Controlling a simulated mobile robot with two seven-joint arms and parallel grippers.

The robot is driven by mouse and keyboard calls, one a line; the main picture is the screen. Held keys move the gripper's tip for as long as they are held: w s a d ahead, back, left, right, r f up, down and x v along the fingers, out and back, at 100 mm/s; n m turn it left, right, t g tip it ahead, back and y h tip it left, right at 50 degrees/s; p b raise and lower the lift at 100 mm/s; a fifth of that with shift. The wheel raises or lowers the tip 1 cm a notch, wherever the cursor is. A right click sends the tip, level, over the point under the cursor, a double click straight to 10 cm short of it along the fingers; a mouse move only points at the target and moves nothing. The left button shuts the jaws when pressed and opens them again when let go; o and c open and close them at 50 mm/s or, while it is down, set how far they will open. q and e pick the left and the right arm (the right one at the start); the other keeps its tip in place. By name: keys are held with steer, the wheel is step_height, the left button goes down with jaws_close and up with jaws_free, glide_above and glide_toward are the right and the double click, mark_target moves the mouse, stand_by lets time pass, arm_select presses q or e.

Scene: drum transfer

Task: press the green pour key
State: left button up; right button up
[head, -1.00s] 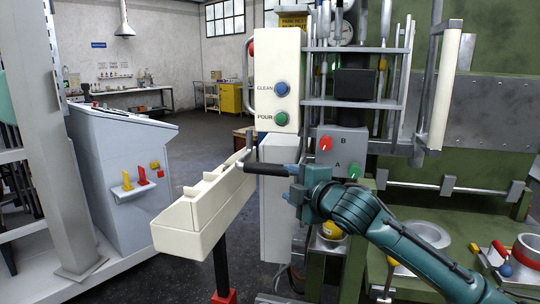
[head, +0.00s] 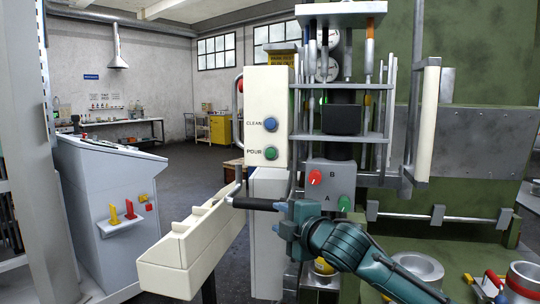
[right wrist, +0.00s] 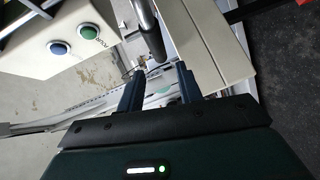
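The green pour key (head: 271,153) is a round button marked POUR on the cream control box, below the blue CLEAN button (head: 270,124). It also shows at the upper left of the right wrist view (right wrist: 88,31). My right gripper (head: 283,215) is below and slightly right of the key in the head view, apart from it. Its two blue fingers stand apart with nothing gripped between them in the right wrist view (right wrist: 158,88). The end of a black handle (head: 255,204) lies just ahead of the fingers; I cannot tell if they touch. My left gripper is not in view.
A cream trough (head: 180,262) slopes out at the lower left, beside the control box (head: 283,100). A grey panel (head: 322,185) with a red A/B knob and a green one is close to my right arm. Vertical metal bars stand behind. Floor at left is open.

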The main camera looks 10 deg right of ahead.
jaws_close()
stand_by(1.4)
